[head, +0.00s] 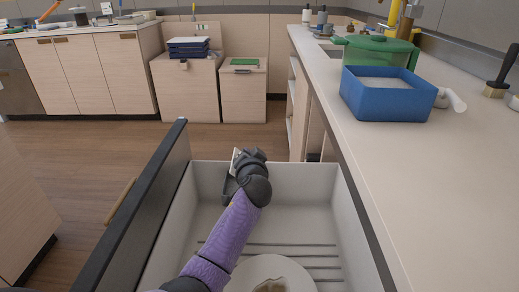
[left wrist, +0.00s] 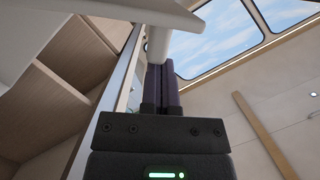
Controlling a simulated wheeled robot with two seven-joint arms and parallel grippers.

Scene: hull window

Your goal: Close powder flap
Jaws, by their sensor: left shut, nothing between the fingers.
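An open pull-out drawer has a pale tub (head: 175,225) and a dark front panel (head: 130,215). My left gripper (head: 248,157) is at the tub's far wall, with its purple arm reaching across the tub. A small pale piece (head: 235,157) shows beside the gripper; I cannot tell whether it is the powder flap. In the left wrist view my left gripper (left wrist: 162,75) is shut and empty. Its fingertips are close to a pale rounded part (left wrist: 158,35) under a white panel (left wrist: 110,15); contact is unclear. My right gripper is not in view.
A round pale disc (head: 290,265) with a brownish patch lies in the tub near ridges (head: 315,244). On the right counter (head: 430,190) stand a blue box (head: 385,105) with white contents and a green pot (head: 365,55). Wooden floor (head: 90,155) is clear to the left.

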